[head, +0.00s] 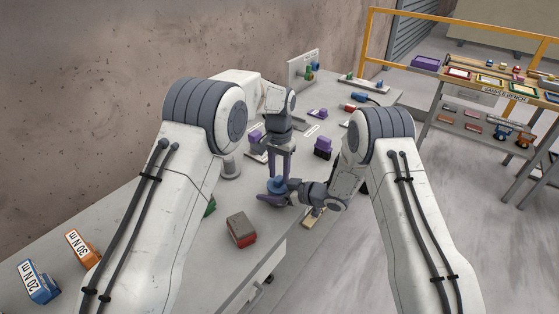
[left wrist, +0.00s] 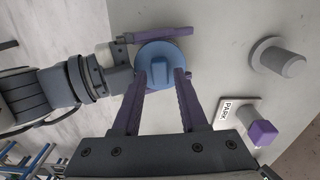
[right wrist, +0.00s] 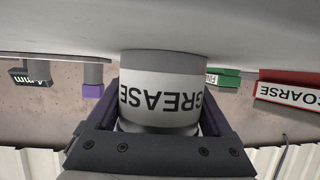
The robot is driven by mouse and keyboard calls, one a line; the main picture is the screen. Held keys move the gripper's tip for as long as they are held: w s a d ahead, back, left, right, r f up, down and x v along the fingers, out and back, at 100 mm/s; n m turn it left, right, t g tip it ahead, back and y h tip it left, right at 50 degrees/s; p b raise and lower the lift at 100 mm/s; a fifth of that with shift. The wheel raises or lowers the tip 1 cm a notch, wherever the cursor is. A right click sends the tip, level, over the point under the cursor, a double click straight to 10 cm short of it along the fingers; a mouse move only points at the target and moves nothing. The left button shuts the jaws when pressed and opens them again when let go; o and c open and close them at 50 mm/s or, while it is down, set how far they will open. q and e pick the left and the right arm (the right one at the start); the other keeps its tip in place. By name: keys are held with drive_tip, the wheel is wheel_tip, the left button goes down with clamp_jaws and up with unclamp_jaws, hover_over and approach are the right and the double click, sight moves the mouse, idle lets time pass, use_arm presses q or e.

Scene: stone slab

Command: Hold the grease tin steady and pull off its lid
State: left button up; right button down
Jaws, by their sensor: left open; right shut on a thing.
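The grease tin (right wrist: 162,90) is a grey cylinder with a white band reading GREASE, upside down in the right wrist view. My right gripper (right wrist: 160,112) is shut on its sides, one purple finger on each side. The blue lid (left wrist: 172,48) with a raised blue knob (left wrist: 160,66) sits at the tin's top; it also shows in the head view (head: 279,184). My left gripper (left wrist: 160,74) is open over the lid, its two fingertips on either side of the knob. I cannot tell whether they touch it. Most of the tin is hidden in the head view.
A red and grey block (head: 241,230) lies near the table's front edge. A grey round post (head: 231,168) and a purple block by a PARK plate (left wrist: 262,133) stand close by.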

use_arm(q)
drive_tip(key=shift+f, duration=0.55)
clamp_jaws()
drive_tip(key=shift+c, duration=2.2)
unclamp_jaws()
clamp_jaws()
drive_tip(key=shift+r, duration=0.1)
